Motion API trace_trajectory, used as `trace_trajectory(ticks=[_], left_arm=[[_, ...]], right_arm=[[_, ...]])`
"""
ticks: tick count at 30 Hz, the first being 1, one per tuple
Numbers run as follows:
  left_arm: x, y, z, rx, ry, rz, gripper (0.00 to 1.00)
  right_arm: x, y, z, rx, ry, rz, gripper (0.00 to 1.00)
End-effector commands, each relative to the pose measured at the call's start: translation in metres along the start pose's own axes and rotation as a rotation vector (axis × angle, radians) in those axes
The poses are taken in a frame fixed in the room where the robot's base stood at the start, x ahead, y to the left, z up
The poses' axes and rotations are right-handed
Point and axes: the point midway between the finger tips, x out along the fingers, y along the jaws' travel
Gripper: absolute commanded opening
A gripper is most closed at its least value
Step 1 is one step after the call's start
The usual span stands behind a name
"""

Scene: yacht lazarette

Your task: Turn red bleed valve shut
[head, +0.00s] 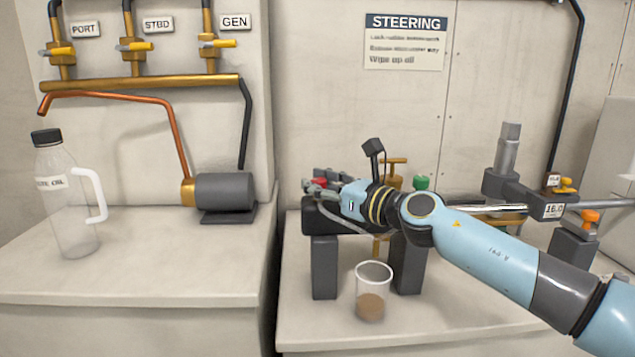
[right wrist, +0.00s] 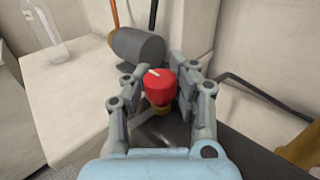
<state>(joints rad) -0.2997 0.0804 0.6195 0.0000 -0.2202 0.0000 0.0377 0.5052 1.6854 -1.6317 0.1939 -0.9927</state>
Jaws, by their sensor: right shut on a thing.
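The red bleed valve (right wrist: 160,87) has a red knob with a small pale mark on its top and a brass stem below. In the right wrist view it sits between the two fingers of my right gripper (right wrist: 155,92), which is shut on it. In the head view my right gripper (head: 322,184) reaches in from the right, and only a bit of the red knob (head: 318,182) shows among the fingers. The valve stands on a dark block (head: 325,225) on two grey legs. My left gripper is in neither view.
A clear cup (head: 374,290) with brown liquid stands below the block. A green knob (head: 421,183) and brass fitting sit right of the gripper. A grey cylinder (head: 225,192) and a clear bottle (head: 72,215) stand on the left counter. An orange knob (head: 591,216) is at right.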

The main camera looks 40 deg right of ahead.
Motion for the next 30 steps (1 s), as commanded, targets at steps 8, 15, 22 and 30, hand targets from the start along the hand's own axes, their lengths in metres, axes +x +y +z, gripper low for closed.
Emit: trace_trajectory(ticks=[8, 15, 22, 30], left_arm=[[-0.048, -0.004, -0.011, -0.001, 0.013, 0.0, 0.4], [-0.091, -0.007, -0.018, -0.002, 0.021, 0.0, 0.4], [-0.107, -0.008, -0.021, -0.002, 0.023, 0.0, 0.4], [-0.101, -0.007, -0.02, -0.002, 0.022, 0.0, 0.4]], right_arm=[[0.0, 0.001, 0.008, 0.007, 0.001, -0.13, 0.0], [0.0, 0.002, 0.006, 0.006, 0.003, -0.338, 0.0], [0.0, 0.002, 0.001, 0.004, 0.003, -0.557, 0.0], [0.001, 0.002, -0.003, 0.002, 0.004, -0.812, 0.0]])
